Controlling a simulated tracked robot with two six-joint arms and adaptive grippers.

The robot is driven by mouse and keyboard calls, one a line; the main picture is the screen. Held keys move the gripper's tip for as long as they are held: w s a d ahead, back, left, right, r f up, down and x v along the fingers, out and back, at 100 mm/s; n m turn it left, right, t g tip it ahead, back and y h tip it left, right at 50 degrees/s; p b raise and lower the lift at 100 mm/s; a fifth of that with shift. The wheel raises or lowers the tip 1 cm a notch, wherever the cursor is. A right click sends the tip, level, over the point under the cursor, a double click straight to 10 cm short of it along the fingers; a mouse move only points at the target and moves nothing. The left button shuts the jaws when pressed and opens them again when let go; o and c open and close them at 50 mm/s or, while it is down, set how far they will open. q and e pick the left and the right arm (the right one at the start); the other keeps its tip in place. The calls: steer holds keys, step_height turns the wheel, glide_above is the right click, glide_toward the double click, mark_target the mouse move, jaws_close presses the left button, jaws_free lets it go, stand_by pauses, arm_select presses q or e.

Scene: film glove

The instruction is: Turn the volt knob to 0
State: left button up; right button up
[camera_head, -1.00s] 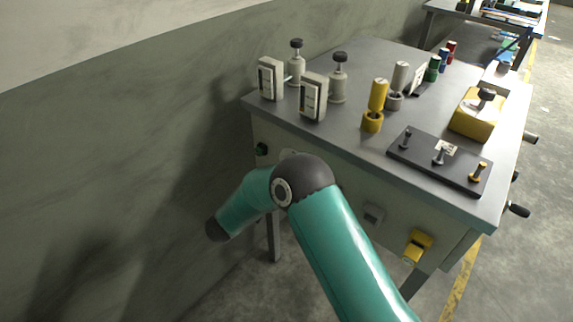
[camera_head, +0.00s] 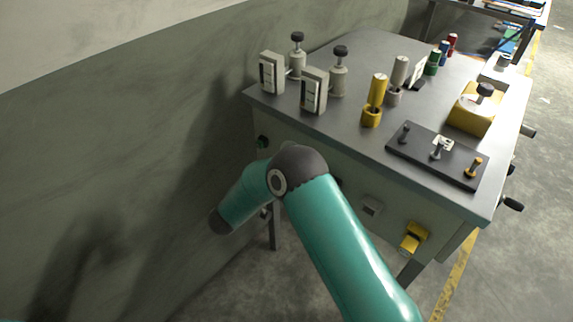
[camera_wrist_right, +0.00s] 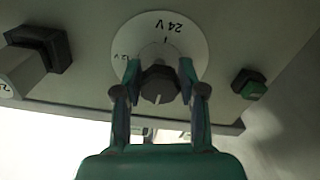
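The volt knob (camera_wrist_right: 159,85) is dark and faceted with a pale pointer line that points down in the right wrist view. It sits on a round white dial (camera_wrist_right: 195,38) with "24 V" upside down at the top and "12 V" at the left. My right gripper (camera_wrist_right: 160,72) has one finger on each side of the knob, with no clear gap at either side. A 0 mark cannot be made out. In the head view my right arm's teal links reach toward the bench front; they hide the knob, and the gripper cannot be made out. My left gripper is out of view.
A green button (camera_wrist_right: 253,89) and a dark square fitting (camera_wrist_right: 42,46) flank the dial. The bench (camera_head: 340,140) carries meters, yellow and grey cylinders, a black lever plate (camera_head: 425,165) and a yellow box (camera_head: 470,115). The wall (camera_head: 120,150) is close on the left.

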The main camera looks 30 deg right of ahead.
steer(key=shift+o, duration=1.3)
steer(key=shift+f, duration=0.1)
steer(key=shift+o, duration=0.4)
steer(key=shift+w+r, duration=0.1)
steer(key=shift+r, duration=0.1)
steer(key=v, duration=1.2)
